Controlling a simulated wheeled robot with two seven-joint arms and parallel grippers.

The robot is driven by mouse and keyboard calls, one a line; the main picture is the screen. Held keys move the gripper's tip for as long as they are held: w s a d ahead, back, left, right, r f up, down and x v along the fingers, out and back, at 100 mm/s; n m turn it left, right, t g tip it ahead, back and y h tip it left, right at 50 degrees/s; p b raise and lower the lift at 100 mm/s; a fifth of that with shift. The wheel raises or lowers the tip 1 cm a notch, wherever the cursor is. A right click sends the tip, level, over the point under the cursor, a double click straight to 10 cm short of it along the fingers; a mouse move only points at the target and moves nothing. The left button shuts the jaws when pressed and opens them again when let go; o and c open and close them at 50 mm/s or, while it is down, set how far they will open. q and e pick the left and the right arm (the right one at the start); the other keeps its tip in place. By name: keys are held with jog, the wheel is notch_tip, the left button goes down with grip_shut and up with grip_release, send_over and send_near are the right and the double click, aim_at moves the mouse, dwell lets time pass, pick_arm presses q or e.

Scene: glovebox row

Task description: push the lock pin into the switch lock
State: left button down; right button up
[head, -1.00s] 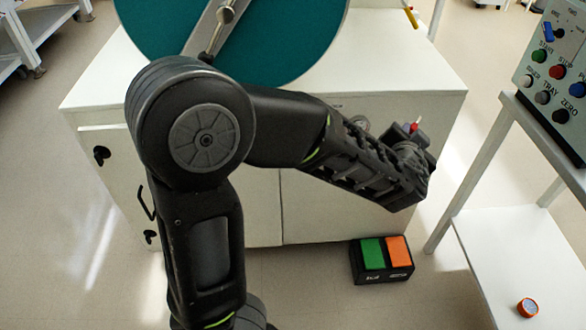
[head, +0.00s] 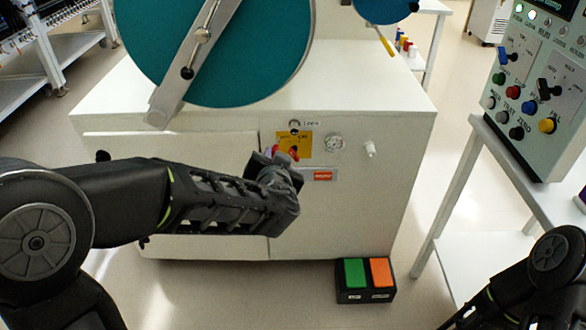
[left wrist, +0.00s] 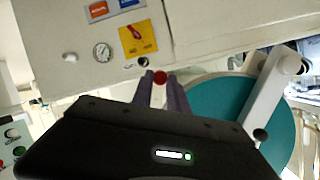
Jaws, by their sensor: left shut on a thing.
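My left gripper (head: 285,165) is in front of the white cabinet's front face, just below and left of the yellow switch plate (head: 304,142). It is shut on a small red-headed piece, apparently the lock pin (left wrist: 160,77), whose red end shows between the fingers in the left wrist view. A red switch handle (head: 293,153) is on the plate. A small round fitting (head: 294,125) with a lettered label beside it sits above the plate, probably the switch lock. The pin looks apart from it. The gripper hides part of the plate. My right gripper is out of view.
A gauge (head: 334,143), a pale knob (head: 370,149) and an orange label (head: 323,175) are on the cabinet (head: 370,215). A large teal disc (head: 255,60) stands above. A green-and-orange pedal box (head: 365,280) is on the floor. A control panel (head: 535,95) stands right.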

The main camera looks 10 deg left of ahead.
pick_arm(q)
jog(key=shift+w+d, duration=0.1)
jog(key=w+d+f+m+y+p, duration=0.2)
jog(key=w+d+f+y+p, duration=0.2)
jog(key=f+y, duration=0.1)
jog(key=shift+w+d+f+m, duration=0.3)
jog(key=shift+w+f, duration=0.1)
jog(key=shift+f, duration=0.1)
jog(key=shift+g, duration=0.3)
jog(key=shift+w+a+b, duration=0.25)
jog(key=shift+w+b, duration=0.4)
jog(key=shift+w, duration=0.25)
jog(key=shift+w+a+b, duration=0.2)
jog(key=shift+w+b, duration=0.45)
jog(key=shift+w, duration=0.25)
jog(key=shift+w+a+b, duration=0.25)
jog(key=shift+w+b, duration=0.4)
jog(key=shift+w, duration=0.25)
